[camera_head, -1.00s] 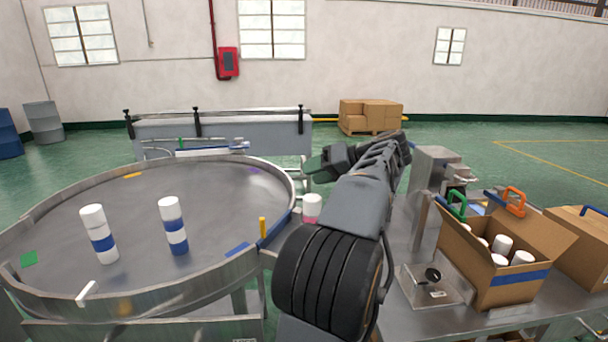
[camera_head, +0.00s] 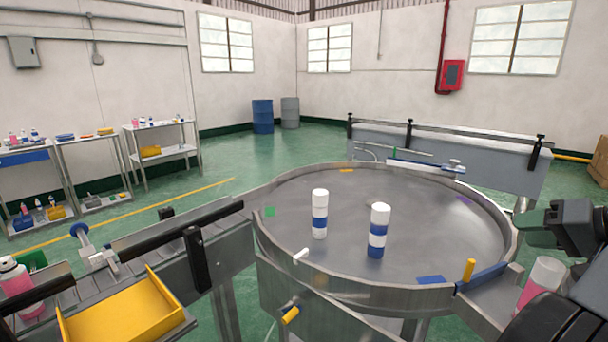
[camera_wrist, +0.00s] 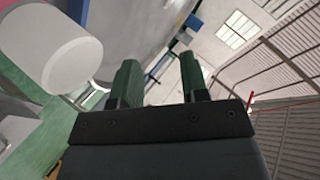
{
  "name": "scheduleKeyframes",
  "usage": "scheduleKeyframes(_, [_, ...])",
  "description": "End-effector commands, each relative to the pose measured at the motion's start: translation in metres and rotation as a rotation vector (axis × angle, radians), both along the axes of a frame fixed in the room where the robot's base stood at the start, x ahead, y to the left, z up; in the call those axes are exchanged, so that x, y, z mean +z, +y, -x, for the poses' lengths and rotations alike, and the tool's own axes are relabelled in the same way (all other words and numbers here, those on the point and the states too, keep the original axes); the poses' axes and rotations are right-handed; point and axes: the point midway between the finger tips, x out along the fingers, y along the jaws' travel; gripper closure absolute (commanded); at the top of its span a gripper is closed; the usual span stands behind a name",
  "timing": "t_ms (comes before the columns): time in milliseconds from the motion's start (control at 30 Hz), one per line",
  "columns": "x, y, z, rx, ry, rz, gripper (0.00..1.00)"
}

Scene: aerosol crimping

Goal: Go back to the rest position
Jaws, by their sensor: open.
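My gripper (camera_wrist: 157,82) shows in the wrist view with two green fingers apart and nothing between them. In the head view it is at the right edge (camera_head: 540,232), beside the round turntable. A white-capped can with a pink body (camera_head: 541,283) stands just below it at the right. A large white cap (camera_wrist: 50,50) is close to the left of the fingers in the wrist view, apart from them. Two white cans with blue bands (camera_head: 319,214) (camera_head: 378,230) stand upright on the turntable.
The steel turntable (camera_head: 290,250) has a raised rim. A conveyor (camera_head: 150,255) with a yellow tray (camera_head: 125,312) and a pink can (camera_head: 20,290) is at the left. Shelves (camera_head: 100,160) stand along the left wall. A grey guarded conveyor (camera_head: 450,150) lies behind the turntable.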

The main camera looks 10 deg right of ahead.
Motion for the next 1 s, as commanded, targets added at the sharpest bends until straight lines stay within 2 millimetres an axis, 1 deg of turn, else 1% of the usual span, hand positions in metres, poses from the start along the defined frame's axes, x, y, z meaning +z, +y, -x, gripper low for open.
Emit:
scheduleKeyframes(33, [0.002,0.024,-0.021,0.034,0.051,-0.01,0.59])
scheduleKeyframes(67, [-0.001,0.038,-0.032,0.049,0.089,-0.015,0.59])
scheduleKeyframes(100, [-0.006,0.059,-0.046,0.071,0.144,-0.018,0.59])
scheduleKeyframes(167, [-0.015,0.097,-0.064,0.108,0.235,-0.01,0.59])
scheduleKeyframes(200, [-0.022,0.123,-0.073,0.133,0.296,0.006,0.59])
scheduleKeyframes(233, [-0.028,0.142,-0.078,0.152,0.34,0.022,0.59])
scheduleKeyframes(267, [-0.033,0.161,-0.081,0.17,0.382,0.043,0.59])
scheduleKeyframes(300, [-0.041,0.185,-0.083,0.196,0.433,0.076,0.59])
scheduleKeyframes(367, [-0.052,0.22,-0.082,0.233,0.499,0.135,0.59])
scheduleKeyframes(400, [-0.058,0.241,-0.078,0.257,0.535,0.181,0.59])
scheduleKeyframes(500, [-0.074,0.284,-0.066,0.319,0.597,0.307,0.59])
scheduleKeyframes(600, [-0.087,0.316,-0.051,0.376,0.62,0.429,0.59])
scheduleKeyframes(700, [-0.097,0.337,-0.037,0.425,0.617,0.533,0.59])
scheduleKeyframes(833, [-0.107,0.354,-0.024,0.473,0.597,0.629,0.59])
scheduleKeyframes(1000, [-0.113,0.361,-0.018,0.5,0.578,0.686,0.59])
